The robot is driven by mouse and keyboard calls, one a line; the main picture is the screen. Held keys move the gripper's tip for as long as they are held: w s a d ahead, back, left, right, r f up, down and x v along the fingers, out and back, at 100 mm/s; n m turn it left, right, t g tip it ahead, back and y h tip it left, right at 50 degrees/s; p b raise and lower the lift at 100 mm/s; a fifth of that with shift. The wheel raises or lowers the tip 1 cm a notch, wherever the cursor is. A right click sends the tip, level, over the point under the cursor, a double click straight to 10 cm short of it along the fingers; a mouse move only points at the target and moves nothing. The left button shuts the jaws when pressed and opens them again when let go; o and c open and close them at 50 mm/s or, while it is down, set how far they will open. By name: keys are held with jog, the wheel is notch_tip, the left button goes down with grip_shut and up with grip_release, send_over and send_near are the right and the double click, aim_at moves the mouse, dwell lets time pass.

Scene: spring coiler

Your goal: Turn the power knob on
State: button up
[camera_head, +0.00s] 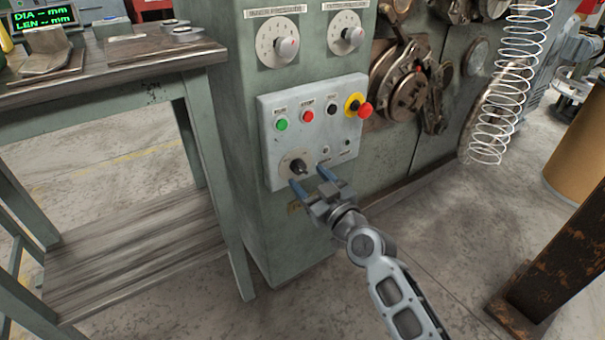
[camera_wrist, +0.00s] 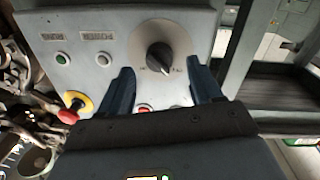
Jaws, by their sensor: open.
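The power knob (camera_head: 297,168) is a black pointer knob on a round pale dial, at the lower left of the light grey control panel (camera_head: 350,104). In the wrist view the knob (camera_wrist: 159,58) shows between and beyond my two blue fingers, with its pointer tilted toward the lower right of the picture. My gripper (camera_head: 309,177) is open and empty, just in front of the knob, one finger to each side in the picture. I see no contact between the fingers and the knob, though the remaining gap is hard to judge.
The panel carries a green button (camera_head: 282,125), a red button (camera_head: 308,116), a black button (camera_head: 332,109) and a red emergency stop (camera_head: 364,109) on yellow. Two dials sit above. A workbench (camera_head: 120,75) stands left; a wire spring (camera_head: 503,90) hangs right.

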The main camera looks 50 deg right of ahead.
aim_at(303, 172)
jog(key=x, duration=0.3)
jog(key=shift+w+d, duration=0.1)
jog(key=shift+w, duration=0.1)
jog(key=c, duration=1)
jog(key=shift+c, duration=0.2)
